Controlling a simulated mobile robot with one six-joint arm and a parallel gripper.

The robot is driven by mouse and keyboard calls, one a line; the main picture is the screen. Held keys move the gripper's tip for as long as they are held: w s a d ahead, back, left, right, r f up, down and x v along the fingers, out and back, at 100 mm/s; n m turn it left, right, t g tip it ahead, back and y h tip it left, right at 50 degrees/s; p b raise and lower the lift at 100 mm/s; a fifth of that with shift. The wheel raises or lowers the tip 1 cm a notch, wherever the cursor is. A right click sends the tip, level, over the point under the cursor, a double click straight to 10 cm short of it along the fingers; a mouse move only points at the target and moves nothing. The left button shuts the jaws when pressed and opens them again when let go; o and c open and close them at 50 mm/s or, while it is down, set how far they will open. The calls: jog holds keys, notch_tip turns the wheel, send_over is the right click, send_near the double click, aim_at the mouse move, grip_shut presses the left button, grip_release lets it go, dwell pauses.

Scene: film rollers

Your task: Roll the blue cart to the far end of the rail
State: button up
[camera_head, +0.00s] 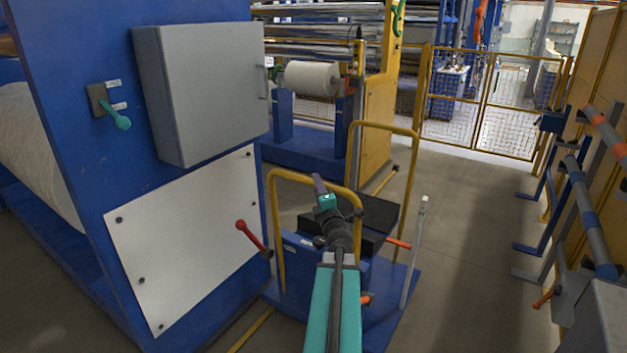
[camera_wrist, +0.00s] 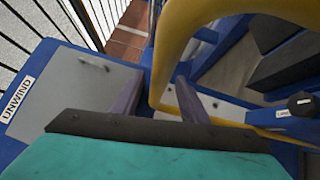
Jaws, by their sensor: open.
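The blue cart (camera_head: 402,303) stands on the floor in the middle of the head view, with yellow hoop handles (camera_head: 276,215) at its near and far ends. A yellow floor rail (camera_head: 250,331) shows in front of it, and a further stretch shows beyond it. My gripper (camera_head: 320,186) is open at the top of the near hoop. In the wrist view, the yellow hoop (camera_wrist: 158,62) appears between my two fingers (camera_wrist: 158,100), unclamped. I cannot tell whether it lies fully between them or just beyond. My arm hides part of the cart.
A blue machine frame with a grey cabinet (camera_head: 205,95) and red lever (camera_head: 252,238) stands close on the left. A white roll (camera_head: 312,78) sits on a stand behind. Racked rollers (camera_head: 590,220) line the right. Open floor (camera_head: 470,230) lies between cart and rack.

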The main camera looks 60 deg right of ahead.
jog(key=shift+p+x, duration=0.3)
jog(key=shift+x, duration=2.6)
grip_shut()
jog(key=shift+a, duration=0.2)
